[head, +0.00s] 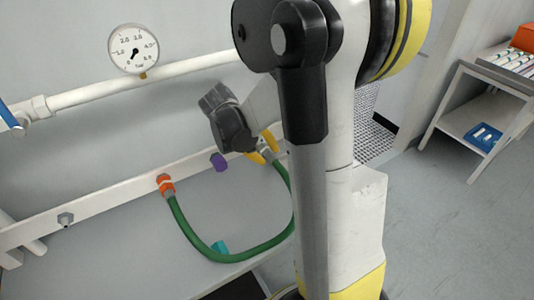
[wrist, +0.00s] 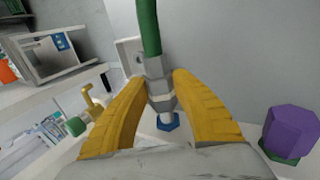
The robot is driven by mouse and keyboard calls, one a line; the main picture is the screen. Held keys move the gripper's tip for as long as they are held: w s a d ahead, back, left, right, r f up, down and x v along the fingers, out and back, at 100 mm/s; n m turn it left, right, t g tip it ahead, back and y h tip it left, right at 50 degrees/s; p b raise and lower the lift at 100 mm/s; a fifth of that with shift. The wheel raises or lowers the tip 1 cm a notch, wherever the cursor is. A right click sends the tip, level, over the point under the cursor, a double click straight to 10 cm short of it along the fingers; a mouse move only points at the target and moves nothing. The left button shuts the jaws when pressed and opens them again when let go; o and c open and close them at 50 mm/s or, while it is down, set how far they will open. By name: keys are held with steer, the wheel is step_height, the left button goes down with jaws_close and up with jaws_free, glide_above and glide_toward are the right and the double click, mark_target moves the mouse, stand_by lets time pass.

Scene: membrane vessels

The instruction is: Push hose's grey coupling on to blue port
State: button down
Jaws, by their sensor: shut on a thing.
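The green hose (head: 203,248) runs in a loop from an orange fitting on the white rail to my gripper (head: 263,152). In the wrist view my gripper (wrist: 160,80) has its yellow fingers on both sides of the hose's grey coupling (wrist: 158,88), shut on it. The coupling also shows in the head view (head: 266,148). The blue port (wrist: 168,122) shows just beyond the coupling's pale narrow end, roughly in line with it. I cannot tell whether they touch or overlap. In the head view the blue port is hidden.
The white rail (head: 110,205) also carries the orange fitting (head: 165,185), a purple cap (head: 218,161) and a bare grey port (head: 65,219). The purple cap (wrist: 290,128) is close at right in the wrist view. A yellow valve (wrist: 93,104) is at left. A gauge (head: 134,48) is above.

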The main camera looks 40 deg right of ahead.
steer(key=shift+w+d, duration=0.25)
steer(key=shift+w, duration=0.95)
steer(key=c, duration=1.1)
jaws_free()
steer(key=shift+o, duration=0.2)
steer(key=v, duration=1.2)
steer(key=s+a+n+t+y, duration=0.1)
steer(key=s+a+t+y, duration=0.2)
steer(key=a, duration=0.7)
steer(key=s+a+n+t+y, duration=0.1)
steer(key=s+a+t, duration=0.4)
steer(key=a, duration=0.5)
steer(key=shift+s+f+n+t+y, duration=0.2)
steer(key=shift+s+n+t+y, duration=0.1)
steer(key=shift+s+y, duration=0.75)
